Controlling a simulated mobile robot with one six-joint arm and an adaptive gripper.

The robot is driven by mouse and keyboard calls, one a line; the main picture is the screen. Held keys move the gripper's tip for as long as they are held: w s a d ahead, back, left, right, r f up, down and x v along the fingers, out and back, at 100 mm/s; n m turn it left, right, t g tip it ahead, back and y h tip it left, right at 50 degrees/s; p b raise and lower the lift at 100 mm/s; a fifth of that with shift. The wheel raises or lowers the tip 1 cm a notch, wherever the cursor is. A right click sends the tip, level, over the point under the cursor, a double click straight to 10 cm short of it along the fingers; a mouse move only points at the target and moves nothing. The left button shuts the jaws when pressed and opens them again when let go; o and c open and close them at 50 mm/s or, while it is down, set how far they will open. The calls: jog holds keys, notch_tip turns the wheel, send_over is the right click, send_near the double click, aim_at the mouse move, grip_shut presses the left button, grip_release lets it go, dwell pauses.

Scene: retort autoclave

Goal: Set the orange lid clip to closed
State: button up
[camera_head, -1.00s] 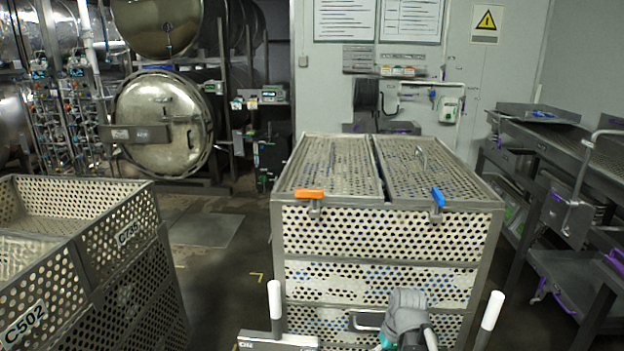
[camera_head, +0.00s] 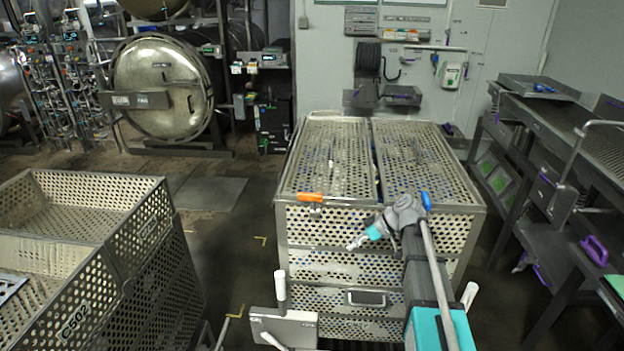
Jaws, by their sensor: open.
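The orange lid clip (camera_head: 311,197) sits at the front edge of the left lid of a perforated metal basket (camera_head: 350,297). It lies roughly level across the rim. A blue lid clip (camera_head: 426,201) is at the front edge of the right lid, partly behind my arm. My gripper (camera_head: 356,244) is in front of the basket's upper front wall, below and to the right of the orange clip and apart from it. It points left, and its jaws look small and open with nothing in them.
An open perforated basket marked C502 (camera_head: 75,320) stands at the left. A metal rack (camera_head: 560,200) with shelves runs along the right. A round retort door (camera_head: 163,88) is at the back left. Floor shows between the two baskets.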

aim_at(313, 194)
jog(key=w+r+n+y+p, duration=0.2)
jog(key=w+r+p, duration=0.2)
jog(key=r, duration=0.4)
jog(key=w+r+n+y+p, duration=0.2)
jog(key=w+r+n+p, duration=0.1)
jog(key=r, duration=0.5)
jog(key=shift+w+a+p, duration=0.45)
jog(key=shift+p, duration=0.55)
jog(key=shift+a+f, duration=0.1)
jog(key=shift+a, duration=0.05)
jog(key=b+x, duration=0.5)
jog(key=x, duration=0.8)
jog(key=shift+w+a, duration=0.2)
jog(key=shift+a, duration=0.05)
grip_shut()
